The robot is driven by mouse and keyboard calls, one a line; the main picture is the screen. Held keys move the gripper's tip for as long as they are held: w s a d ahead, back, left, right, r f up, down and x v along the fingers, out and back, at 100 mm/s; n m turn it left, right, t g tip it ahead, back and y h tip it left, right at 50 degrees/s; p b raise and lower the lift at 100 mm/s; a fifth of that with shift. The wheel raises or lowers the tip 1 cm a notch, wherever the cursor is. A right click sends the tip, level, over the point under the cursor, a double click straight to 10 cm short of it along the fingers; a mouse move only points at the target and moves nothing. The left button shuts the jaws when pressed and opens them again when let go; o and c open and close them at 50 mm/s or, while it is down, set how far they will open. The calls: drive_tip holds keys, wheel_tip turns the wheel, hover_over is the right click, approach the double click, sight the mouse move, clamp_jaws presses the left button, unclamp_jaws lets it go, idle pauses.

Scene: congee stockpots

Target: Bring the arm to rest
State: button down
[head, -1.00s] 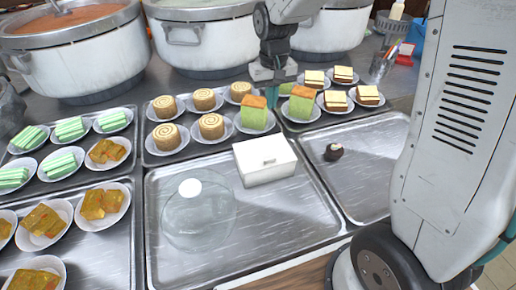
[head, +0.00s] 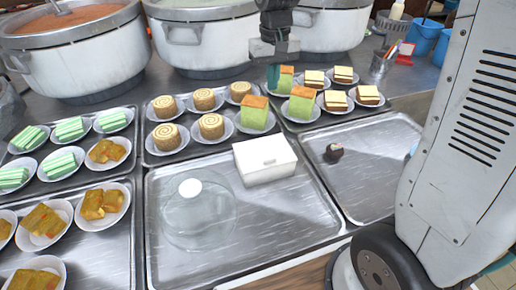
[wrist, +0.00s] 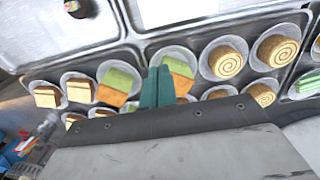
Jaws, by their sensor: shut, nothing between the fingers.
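My gripper (head: 273,76) is raised over the back of the cake trays, in front of the stockpots. Its teal fingers are shut with nothing between them. In the wrist view the shut fingers (wrist: 158,86) point toward the trays, over green-and-orange cake slices (wrist: 120,80). The arm's white link fills the right of the head view and hides part of the right tray.
Several stockpots (head: 80,62) stand behind the trays. A white box (head: 265,160) and a clear dome (head: 198,215) are on the middle tray (head: 275,225). A small dark item (head: 333,152) is on the right tray (head: 385,140). A cup of utensils (head: 380,66) stands at the back right.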

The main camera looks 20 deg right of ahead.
drive_tip(key=s+d+r, duration=0.1)
drive_tip(key=s+r, duration=0.1)
drive_tip(key=s, duration=1.2)
drive_tip(key=s+d+r+t, duration=0.1)
drive_tip(key=s+d+r, duration=0.1)
drive_tip(key=s, duration=1.2)
drive_tip(key=shift+r, duration=0.65)
